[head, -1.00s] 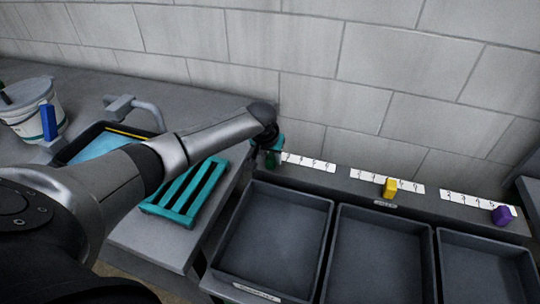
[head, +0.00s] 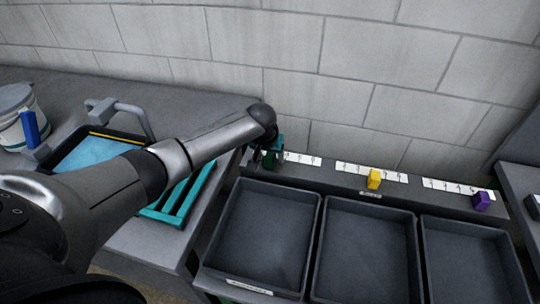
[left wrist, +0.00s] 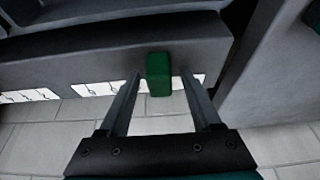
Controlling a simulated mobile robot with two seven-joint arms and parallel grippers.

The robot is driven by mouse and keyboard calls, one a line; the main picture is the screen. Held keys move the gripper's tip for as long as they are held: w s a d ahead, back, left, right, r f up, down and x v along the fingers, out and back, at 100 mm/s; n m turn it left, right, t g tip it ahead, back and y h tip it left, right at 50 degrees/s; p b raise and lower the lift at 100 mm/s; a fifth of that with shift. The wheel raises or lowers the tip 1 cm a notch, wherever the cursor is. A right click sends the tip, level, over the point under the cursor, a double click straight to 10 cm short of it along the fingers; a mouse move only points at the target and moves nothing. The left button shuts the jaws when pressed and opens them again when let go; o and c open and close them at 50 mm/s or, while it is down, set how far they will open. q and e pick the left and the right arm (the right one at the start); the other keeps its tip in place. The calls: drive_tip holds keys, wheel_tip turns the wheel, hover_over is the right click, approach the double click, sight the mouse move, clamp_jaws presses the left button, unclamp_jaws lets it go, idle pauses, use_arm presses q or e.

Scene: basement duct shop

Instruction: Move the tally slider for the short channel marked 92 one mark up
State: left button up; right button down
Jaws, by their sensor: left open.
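A green slider block (left wrist: 158,75) stands at the leftmost white marked strip (head: 302,158). My left gripper (left wrist: 161,80) is open, with one finger on each side of the green block and gaps showing in the left wrist view. In the head view the gripper (head: 272,155) largely hides this block. A yellow slider (head: 374,179) stands at the middle strip (head: 350,168), and a purple slider (head: 481,200) near the right end of the right strip (head: 445,186). The strip marks and bin labels are too small to read. My right gripper is not in view.
Grey bins stand below the ledge: left (head: 312,230), middle (head: 412,245) and right (head: 425,255). A teal slatted rack (head: 190,197), a tray with a blue sheet (head: 90,155) and a white bucket (head: 15,125) are on the left bench. A block wall rises behind.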

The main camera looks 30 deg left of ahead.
use_arm(q)
drive_tip(key=p+v, duration=0.3)
drive_tip(key=v, duration=1.2)
drive_tip(key=shift+s+p, duration=0.15)
drive_tip(key=shift+p, duration=0.15)
